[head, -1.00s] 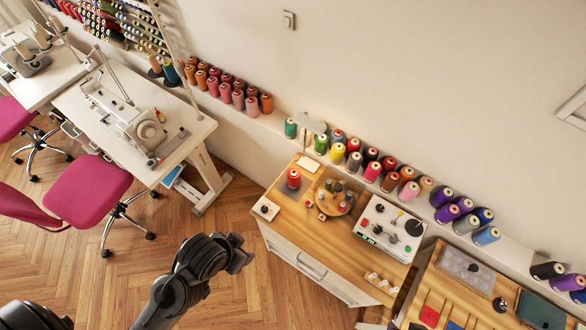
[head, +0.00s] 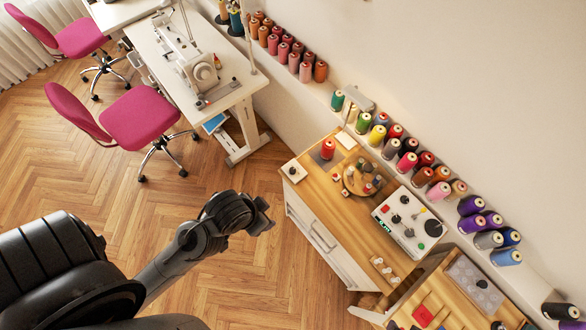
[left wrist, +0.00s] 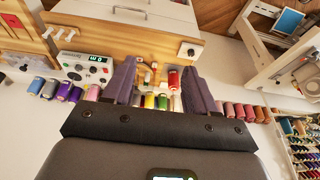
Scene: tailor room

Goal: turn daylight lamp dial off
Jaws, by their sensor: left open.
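A small lamp with a grey head (head: 356,102) stands at the back of the wooden cabinet, near the wall. A white square plate with a dark knob (head: 292,171) sits at the cabinet top's left corner; its knob (left wrist: 190,51) also shows in the left wrist view. The knob's setting is too small to read. My left gripper (head: 265,213) is open and empty, over the floor to the left of the cabinet and apart from the knob. Its two fingers (left wrist: 161,85) show in the left wrist view. My right gripper is not in view.
The cabinet top also holds a red spool (head: 328,149), a round tray (head: 349,184) with small items and a white control box (head: 408,222) with several knobs. Thread spools line the wall shelf. A pink chair (head: 140,117) stands left; the floor between is clear.

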